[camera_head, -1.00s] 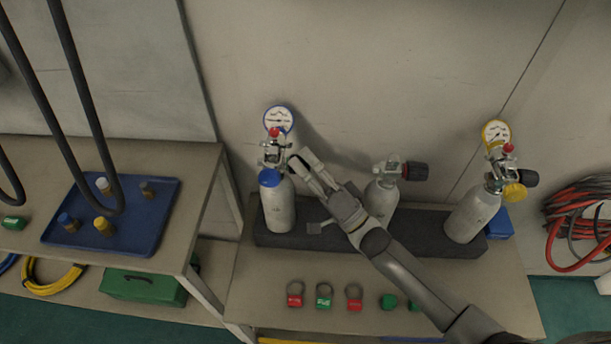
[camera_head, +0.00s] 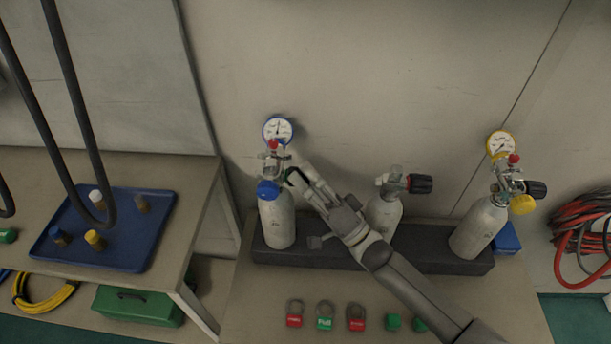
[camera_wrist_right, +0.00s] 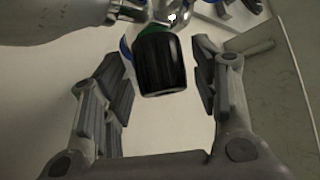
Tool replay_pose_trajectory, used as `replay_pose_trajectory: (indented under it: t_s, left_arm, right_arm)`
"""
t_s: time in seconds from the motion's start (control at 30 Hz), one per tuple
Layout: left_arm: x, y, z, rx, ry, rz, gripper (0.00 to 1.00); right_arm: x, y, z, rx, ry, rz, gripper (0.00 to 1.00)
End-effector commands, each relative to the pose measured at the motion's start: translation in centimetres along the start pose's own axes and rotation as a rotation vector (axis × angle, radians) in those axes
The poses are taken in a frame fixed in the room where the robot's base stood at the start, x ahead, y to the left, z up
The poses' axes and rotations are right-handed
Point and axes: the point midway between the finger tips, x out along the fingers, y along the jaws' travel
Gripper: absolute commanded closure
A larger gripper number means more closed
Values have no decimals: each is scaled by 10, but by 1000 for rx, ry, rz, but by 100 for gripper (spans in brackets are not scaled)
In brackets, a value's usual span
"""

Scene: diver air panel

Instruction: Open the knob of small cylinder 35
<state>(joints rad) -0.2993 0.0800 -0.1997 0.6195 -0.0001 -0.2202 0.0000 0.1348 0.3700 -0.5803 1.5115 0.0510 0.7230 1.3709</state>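Three small grey cylinders stand in a row: a left one (camera_head: 277,222) with a blue-rimmed gauge (camera_head: 278,130), a middle one (camera_head: 383,216) with a black and red knob (camera_head: 420,184), and a right one (camera_head: 478,228) with a yellow-rimmed gauge (camera_head: 501,144). I cannot read the number 35 on any of them. My right gripper (camera_head: 291,177) is at the right side of the left cylinder's valve. In the right wrist view, a black knob (camera_wrist_right: 161,65) with a green ring lies between the open fingers, with gaps at both sides. My left gripper is out of view.
A dark block (camera_head: 425,246) holds the cylinders on the bench. A blue tray (camera_head: 128,254) with several small fittings is on the left table. Red and black hoses (camera_head: 580,232) hang at right.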

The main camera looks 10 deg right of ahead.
Motion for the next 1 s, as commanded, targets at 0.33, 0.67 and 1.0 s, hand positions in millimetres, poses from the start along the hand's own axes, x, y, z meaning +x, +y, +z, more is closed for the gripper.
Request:
replay_pose_trajectory:
  t_s: [0.33,0.67,1.0]
  left_arm:
    - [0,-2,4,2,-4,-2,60]
    - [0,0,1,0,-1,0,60]
    - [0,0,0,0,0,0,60]
  right_arm:
    - [-4,0,0,1,0,0,42]
    - [-63,1,1,0,-2,5,42]
    - [-115,1,0,1,-1,2,42]
